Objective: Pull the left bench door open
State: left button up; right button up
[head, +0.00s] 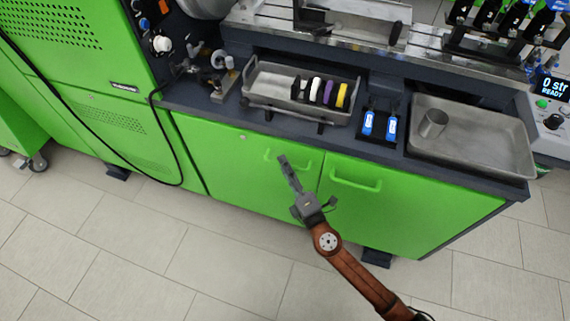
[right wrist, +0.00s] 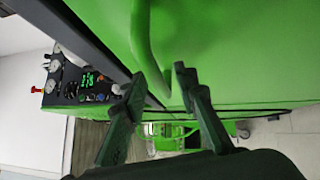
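The left bench door (head: 235,160) is a green panel under the dark worktop and looks shut. Its green bar handle (head: 270,155) is near the upper right of that door, partly hidden by my gripper. My right gripper (head: 284,163) is in front of the door at this handle. In the right wrist view the handle (right wrist: 146,45) runs down between the two dark fingertips (right wrist: 160,76). The fingers are spread apart, with no clear grip on the bar. My left gripper is not in view.
The right bench door (head: 420,215) with its own handle (head: 357,184) is beside the left door. A tray with coloured rings (head: 275,95), blue-labelled items (head: 380,123) and a metal tray (head: 480,150) are on the worktop. A black cable (head: 125,160) hangs at left. The tiled floor in front is clear.

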jog(key=shift+w+a, duration=0.1)
jog(key=shift+w, duration=0.2)
jog(key=shift+c, duration=0.5)
grip_shut()
